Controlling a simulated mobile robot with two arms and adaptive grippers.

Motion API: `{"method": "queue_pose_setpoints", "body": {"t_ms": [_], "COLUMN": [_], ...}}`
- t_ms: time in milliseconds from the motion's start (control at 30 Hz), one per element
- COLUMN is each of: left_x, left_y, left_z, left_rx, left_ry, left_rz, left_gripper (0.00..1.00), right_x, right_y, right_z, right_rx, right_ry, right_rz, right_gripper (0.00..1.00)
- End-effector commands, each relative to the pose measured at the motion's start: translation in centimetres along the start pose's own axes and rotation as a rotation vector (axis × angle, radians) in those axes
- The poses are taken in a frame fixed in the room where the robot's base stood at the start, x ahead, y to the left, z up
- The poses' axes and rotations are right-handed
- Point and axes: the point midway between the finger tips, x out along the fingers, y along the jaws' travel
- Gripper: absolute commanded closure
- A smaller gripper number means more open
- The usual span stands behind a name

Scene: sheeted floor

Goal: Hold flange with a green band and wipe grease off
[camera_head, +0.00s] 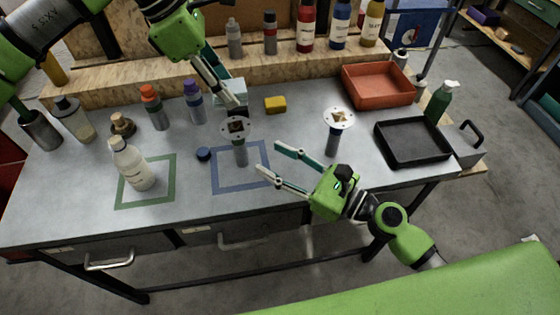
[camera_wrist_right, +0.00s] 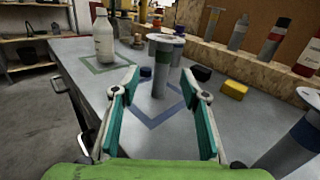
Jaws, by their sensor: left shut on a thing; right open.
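A flange (camera_head: 240,152), a disc on a grey post, stands upright in the blue square. In the right wrist view this flange (camera_wrist_right: 160,82) has what looks like a greenish band under its disc. A second flange (camera_head: 333,143) stands to its right; it shows a blue band in the right wrist view (camera_wrist_right: 293,147). My right gripper (camera_head: 268,158) is open and empty, its fingers pointing at the first flange without touching it. My left gripper (camera_head: 234,103) is shut, behind the first flange's disc, seemingly on a pale cloth-like thing (camera_head: 231,86); the grip itself is unclear.
A white bottle (camera_head: 135,168) stands in the green square. A blue cap (camera_head: 203,154), a yellow sponge (camera_head: 275,104), several bottles, a red tray (camera_head: 379,86) and a black tray (camera_head: 413,141) are on the table. The front edge between the squares and my right arm is clear.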

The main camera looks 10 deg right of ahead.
Motion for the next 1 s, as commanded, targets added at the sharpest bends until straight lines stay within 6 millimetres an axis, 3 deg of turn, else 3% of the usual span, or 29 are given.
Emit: {"method": "queue_pose_setpoints", "body": {"t_ms": [233,700,1000], "left_x": [0.0,0.0,0.0], "left_y": [0.0,0.0,0.0], "left_z": [0.0,0.0,0.0], "left_rx": [0.0,0.0,0.0], "left_ry": [0.0,0.0,0.0], "left_rz": [0.0,0.0,0.0], "left_gripper": [0.83,0.83,0.83], "right_x": [0.7,8.8,11.4], "right_y": [-0.3,-0.6,-0.6], "right_z": [-0.8,-0.6,-0.8], "right_rx": [0.059,0.054,0.054], "right_ry": [0.007,0.004,0.007], "right_rz": [-0.025,-0.026,-0.025], "right_gripper": [0.59,0.59,0.59]}}
